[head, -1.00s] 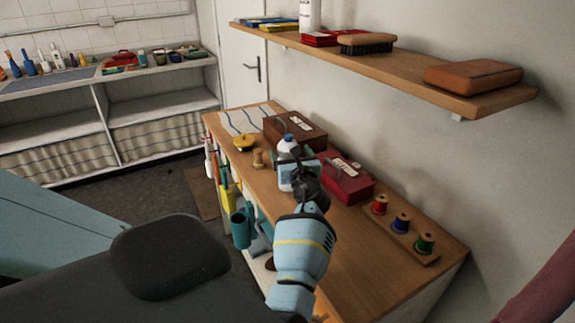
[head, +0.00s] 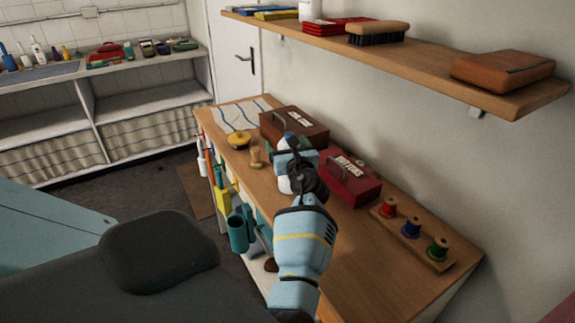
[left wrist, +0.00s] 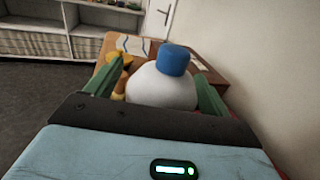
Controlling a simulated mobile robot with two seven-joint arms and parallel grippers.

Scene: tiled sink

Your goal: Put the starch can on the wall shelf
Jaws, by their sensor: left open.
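A white container with a blue cap (head: 284,186), which I take to be the starch can, stands on the wooden worktop. Its label is hidden. My left gripper (head: 295,160) is in front of it and covers much of it. In the left wrist view the container (left wrist: 162,88) is between the two green fingers of the left gripper (left wrist: 162,80), which is open. I cannot tell whether either finger touches it. The wall shelf (head: 430,68) runs along the wall above the worktop. My right gripper is not in view.
Behind the container are a brown box (head: 310,128) and a red BUTTONS box (head: 350,185). Thread spools (head: 411,228) stand at right. The shelf holds a brush (head: 377,32), a brown case (head: 503,70) and a white can (head: 310,10). Bare shelf lies between brush and case.

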